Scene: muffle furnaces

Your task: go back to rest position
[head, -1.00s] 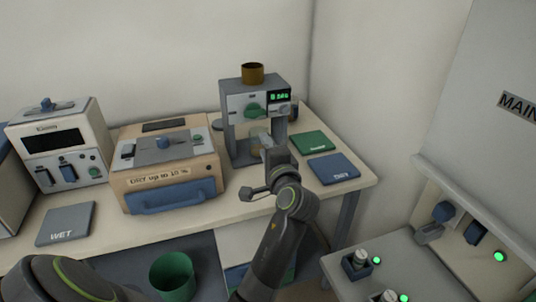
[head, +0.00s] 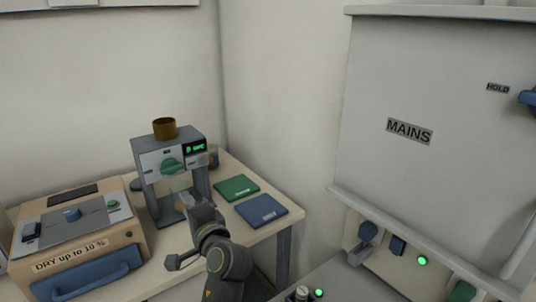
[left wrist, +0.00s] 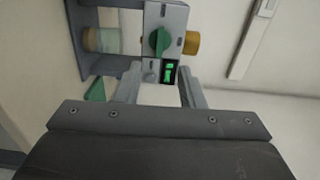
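My left gripper (head: 188,203) is in front of the grey grinder-like machine (head: 160,158) on the bench, close to its lower opening. In the left wrist view the left gripper (left wrist: 160,88) has its two fingers apart with nothing held between them. The machine also shows there (left wrist: 165,20), turned sideways, with its green knob (left wrist: 160,41) and lit display (left wrist: 169,72) beyond the fingers. A pale jar (left wrist: 106,40) sits in the machine's opening. In the head view the gripper partly hides that opening. My right gripper is not in view.
A beige box with a blue handle (head: 90,283) stands left on the bench. A green pad (head: 237,188) and a blue pad (head: 262,210) lie right of the machine. A grey cabinet marked MAINS (head: 450,70) rises at right, above sockets and a lit green lamp (head: 422,261).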

